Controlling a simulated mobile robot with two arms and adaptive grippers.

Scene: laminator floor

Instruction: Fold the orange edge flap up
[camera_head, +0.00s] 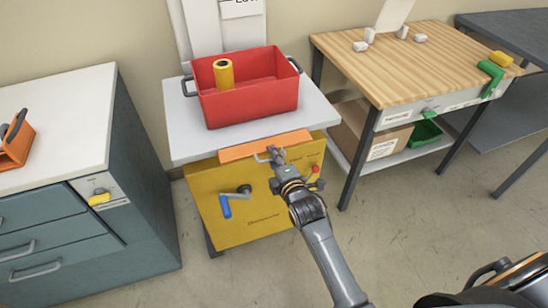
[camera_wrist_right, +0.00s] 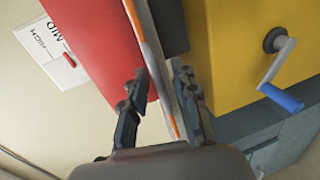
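The orange edge flap (camera_head: 240,150) runs along the front edge of the grey tabletop (camera_head: 185,140), above a yellow machine body (camera_head: 235,225). A small light handle (camera_head: 262,157) shows on its front. My right gripper (camera_head: 274,156) is at the flap's middle, by this handle. In the wrist view the right gripper (camera_wrist_right: 160,100) is open, its fingers on either side of the thin orange flap (camera_wrist_right: 150,55), seen nearly edge-on. The left finger stands apart from it; contact on the right side is unclear. My left gripper is out of view.
A red bin (camera_head: 250,105) holding a yellow roll (camera_head: 223,74) stands on the tabletop behind the flap. A blue-handled crank (camera_head: 226,205) juts from the yellow front. A drawer cabinet (camera_head: 60,220) stands left, a wooden-topped bench (camera_head: 390,75) right. Open floor lies between.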

